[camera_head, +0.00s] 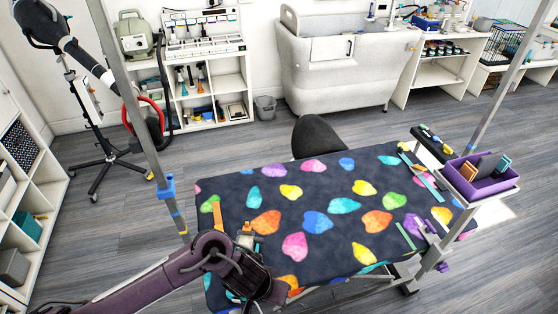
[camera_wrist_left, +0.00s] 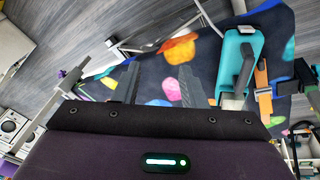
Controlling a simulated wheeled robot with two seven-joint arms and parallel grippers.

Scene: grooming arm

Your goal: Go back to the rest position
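My left arm comes in from the lower left in the head view, and my left gripper (camera_head: 258,288) hangs over the near left edge of the grooming table (camera_head: 335,175). The table top is dark with colourful heart shapes. In the left wrist view my left gripper (camera_wrist_left: 158,82) has its two dark fingers apart, with nothing between them. A teal clipper-like tool (camera_wrist_left: 238,62) and an orange-handled tool (camera_wrist_left: 263,88) show to the right of the fingers. My right gripper is not in view.
An orange strip-like tool (camera_head: 216,215) lies by the table's left edge, near a metal post (camera_head: 145,130). A purple bin (camera_head: 482,180) with tools stands at the right. A dark stool (camera_head: 317,137) is behind the table. The table's middle is clear.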

